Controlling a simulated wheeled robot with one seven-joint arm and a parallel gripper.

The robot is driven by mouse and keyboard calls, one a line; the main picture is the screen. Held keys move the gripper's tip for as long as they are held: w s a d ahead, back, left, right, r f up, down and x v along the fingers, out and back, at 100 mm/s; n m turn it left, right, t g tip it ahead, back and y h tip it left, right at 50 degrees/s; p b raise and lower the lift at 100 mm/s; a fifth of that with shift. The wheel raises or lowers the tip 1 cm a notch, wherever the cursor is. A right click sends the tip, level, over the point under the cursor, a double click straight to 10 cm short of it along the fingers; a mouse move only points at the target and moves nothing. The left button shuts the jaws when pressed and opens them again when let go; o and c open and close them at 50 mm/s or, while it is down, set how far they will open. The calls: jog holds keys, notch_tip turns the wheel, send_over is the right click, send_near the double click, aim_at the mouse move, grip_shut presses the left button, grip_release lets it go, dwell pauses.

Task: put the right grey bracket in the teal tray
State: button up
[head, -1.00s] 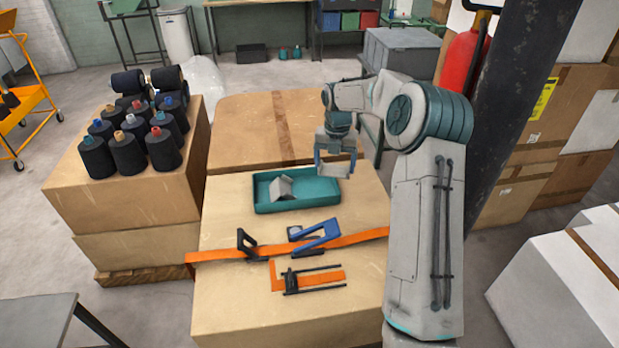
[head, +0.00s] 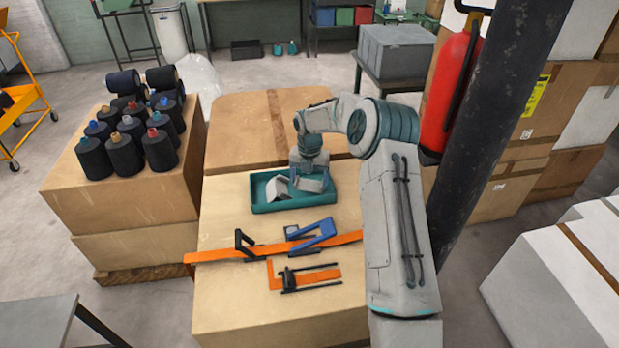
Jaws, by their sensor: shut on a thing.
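The teal tray (head: 263,207) lies on the big cardboard box. One grey bracket (head: 277,187) lies in its left half, tilted. My gripper (head: 311,185) points down over the right half of the tray, to the right of that bracket. It is shut on a pale grey piece that looks like the right grey bracket; the fingers hide most of it. I cannot tell whether the held bracket touches the tray floor.
In front of the tray lie an orange strap (head: 215,256), a blue-handled tool (head: 314,234), a black buckle (head: 243,240) and a black clamp (head: 310,281) on orange material. Thread cones (head: 125,150) stand on boxes at left. A dark post (head: 503,130) rises at right.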

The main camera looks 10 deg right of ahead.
aim_at(309, 185)
jog(key=shift+f, duration=0.15)
jog(key=o, duration=0.9)
notch_tip(309, 185, up, 12)
jog(key=b, duration=0.2)
jog(key=s+a+r+m, duration=0.2)
jog(key=s+r+m, duration=0.3)
jog(key=s+r, duration=0.2)
jog(key=s+r+m+t+h, duration=0.1)
jog(key=s+r+m, duration=0.3)
jog(key=s+m, duration=0.6)
jog(key=shift+s+d+f+m+t+y, duration=0.15)
jog(key=shift+s+d+f+m+t, duration=0.25)
jog(key=shift+s+m, duration=2.9)
jog(key=shift+s+d+f+m+t+y, duration=0.35)
jog(key=shift+s+m, duration=1.8)
jog(key=shift+s, duration=2.3)
jog(key=shift+s+d+f+m+t, duration=0.25)
jog(key=shift+s+d+f+m, duration=0.25)
jog(key=shift+s+m, duration=2.8)
jog(key=shift+s+n, duration=0.55)
